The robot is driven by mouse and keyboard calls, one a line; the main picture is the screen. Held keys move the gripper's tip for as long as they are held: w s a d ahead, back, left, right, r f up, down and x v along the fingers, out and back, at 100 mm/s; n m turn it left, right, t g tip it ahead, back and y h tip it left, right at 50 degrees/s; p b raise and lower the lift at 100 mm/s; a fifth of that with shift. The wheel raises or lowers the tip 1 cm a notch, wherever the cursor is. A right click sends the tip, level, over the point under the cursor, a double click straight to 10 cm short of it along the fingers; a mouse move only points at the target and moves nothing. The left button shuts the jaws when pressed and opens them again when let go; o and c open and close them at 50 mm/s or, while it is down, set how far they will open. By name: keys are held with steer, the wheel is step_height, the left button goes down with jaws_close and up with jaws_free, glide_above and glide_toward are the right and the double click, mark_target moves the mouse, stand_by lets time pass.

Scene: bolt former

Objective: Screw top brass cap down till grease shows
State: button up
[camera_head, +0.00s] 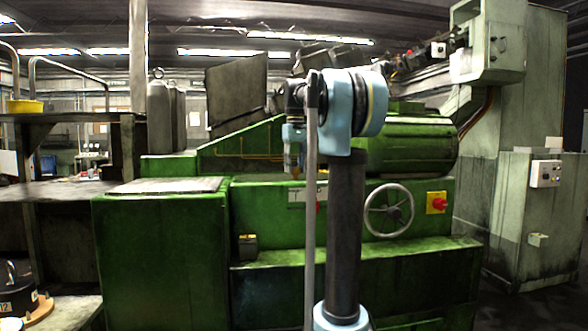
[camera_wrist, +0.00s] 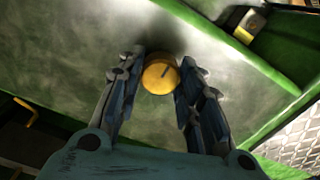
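In the wrist view a round brass-yellow cap (camera_wrist: 160,76) with a short dark line on its face sits between the fingertips of my gripper (camera_wrist: 160,66). The fingers flank the cap closely on its left and right. I cannot tell whether both fingers press on it or stand just clear. In the head view my gripper (camera_head: 293,164) points down in front of the green machine (camera_head: 262,230). A small brass-coloured spot (camera_head: 294,172) shows at its tip. My arm hides part of the machine there.
A spoked handwheel (camera_head: 389,210) and a red knob on a yellow plate (camera_head: 437,203) are on the machine's front at right. A small yellow-and-dark box (camera_head: 248,247) is on the lower front.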

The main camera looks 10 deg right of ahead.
steer(key=shift+c, duration=1)
steer(key=shift+m, duration=0.4)
steer(key=m, duration=0.3)
steer(key=shift+m, duration=0.4)
steer(key=m, duration=0.3)
steer(key=shift+m, duration=0.3)
steer(key=m, duration=0.4)
steer(key=shift+m, duration=2.2)
